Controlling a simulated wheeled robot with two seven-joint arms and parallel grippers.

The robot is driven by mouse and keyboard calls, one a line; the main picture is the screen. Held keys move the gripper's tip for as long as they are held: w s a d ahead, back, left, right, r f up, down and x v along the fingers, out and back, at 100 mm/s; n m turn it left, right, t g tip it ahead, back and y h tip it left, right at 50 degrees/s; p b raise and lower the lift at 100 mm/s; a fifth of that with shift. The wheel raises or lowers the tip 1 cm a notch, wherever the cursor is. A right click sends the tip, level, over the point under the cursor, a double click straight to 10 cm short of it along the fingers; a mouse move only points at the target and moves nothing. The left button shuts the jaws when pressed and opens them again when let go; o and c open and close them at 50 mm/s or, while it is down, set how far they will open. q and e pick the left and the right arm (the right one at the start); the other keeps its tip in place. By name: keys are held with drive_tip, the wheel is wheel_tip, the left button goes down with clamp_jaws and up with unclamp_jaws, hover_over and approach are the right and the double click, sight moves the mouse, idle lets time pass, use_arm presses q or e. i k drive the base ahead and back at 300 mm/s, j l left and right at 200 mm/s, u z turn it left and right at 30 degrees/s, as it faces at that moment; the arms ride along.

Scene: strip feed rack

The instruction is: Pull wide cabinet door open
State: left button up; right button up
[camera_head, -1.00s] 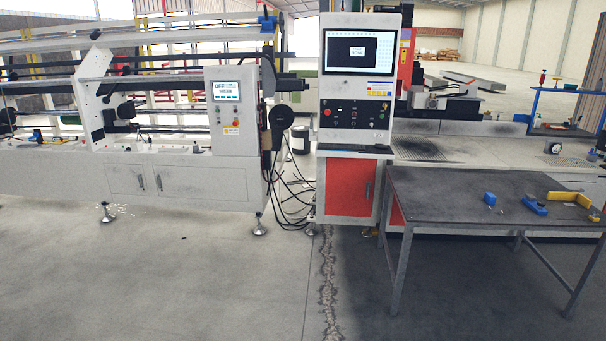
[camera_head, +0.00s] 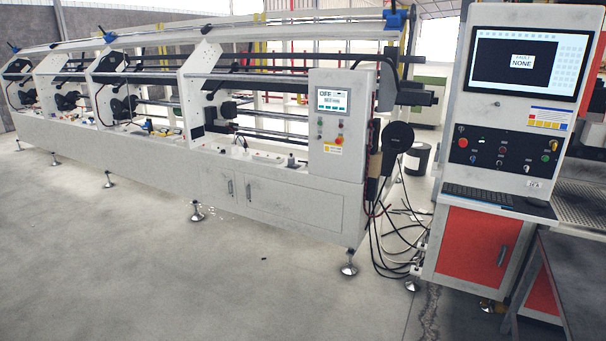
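The wide cabinet door (camera_head: 295,206) is a white panel low on the front of the long white feed rack (camera_head: 130,165). It looks closed and flush with the front. Neither of my grippers shows in the head view.
A control cabinet (camera_head: 500,140) with a red door (camera_head: 470,246) stands at the right. Black cables (camera_head: 385,235) hang between it and the rack. A dark table (camera_head: 575,280) is at the right edge. Rack feet (camera_head: 348,270) stick out below.

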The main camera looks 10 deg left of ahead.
sight(321, 210)
drive_tip(key=i+j+u, duration=0.2)
drive_tip(key=i+u, duration=0.2)
drive_tip(key=i, duration=0.65)
drive_tip(key=i+l+u, duration=0.15)
drive_tip(key=i+u, duration=0.25)
drive_tip(key=i, duration=0.65)
